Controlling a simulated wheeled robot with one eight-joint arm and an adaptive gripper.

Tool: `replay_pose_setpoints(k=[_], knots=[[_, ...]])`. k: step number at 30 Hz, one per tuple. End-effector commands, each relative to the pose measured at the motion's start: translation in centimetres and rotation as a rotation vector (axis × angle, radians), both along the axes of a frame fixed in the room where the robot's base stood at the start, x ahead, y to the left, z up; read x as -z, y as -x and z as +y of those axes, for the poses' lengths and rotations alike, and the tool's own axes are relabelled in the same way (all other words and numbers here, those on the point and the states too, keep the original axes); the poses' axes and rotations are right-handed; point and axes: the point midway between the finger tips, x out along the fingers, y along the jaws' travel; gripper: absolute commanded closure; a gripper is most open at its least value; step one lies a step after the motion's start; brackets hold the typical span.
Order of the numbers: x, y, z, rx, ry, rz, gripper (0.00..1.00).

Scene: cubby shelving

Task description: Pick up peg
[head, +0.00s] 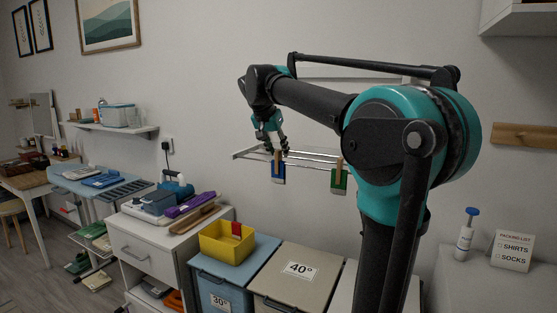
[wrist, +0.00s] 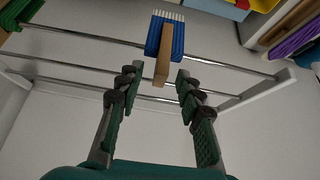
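A light wooden peg (wrist: 162,66) is clipped on a small blue cloth (wrist: 171,38) hanging from the rails of a drying rack (wrist: 65,40). In the head view the blue cloth (head: 278,174) hangs at the rack's left part, with the peg (head: 277,157) at its top. My gripper (wrist: 158,80) is open, its two fingers on either side of the peg's near end, with gaps showing on both sides. In the head view my gripper (head: 276,148) is just above the blue cloth. A second peg (head: 339,161) is on a green cloth (head: 339,182) to the right.
The wall-mounted rack (head: 305,154) is close around my gripper. Below stand a yellow bin (head: 226,243) with a red item and lidded hampers (head: 298,270). A white cabinet (head: 150,250) with several items is at left. The wall is close behind the rack.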

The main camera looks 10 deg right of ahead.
Motion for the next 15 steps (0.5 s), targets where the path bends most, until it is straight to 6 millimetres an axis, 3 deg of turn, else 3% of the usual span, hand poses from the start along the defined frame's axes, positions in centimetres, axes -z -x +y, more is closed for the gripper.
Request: replay_pose_setpoints(k=[4, 11, 15], knots=[[1.0, -0.53, -0.41, 0.001, 0.0, 0.0, 0.64], [1.1, -0.58, -0.42, 0.0, 0.0, 0.0, 0.64], [1.09, -0.57, -0.43, 0.0, 0.0, 0.0, 0.8]])
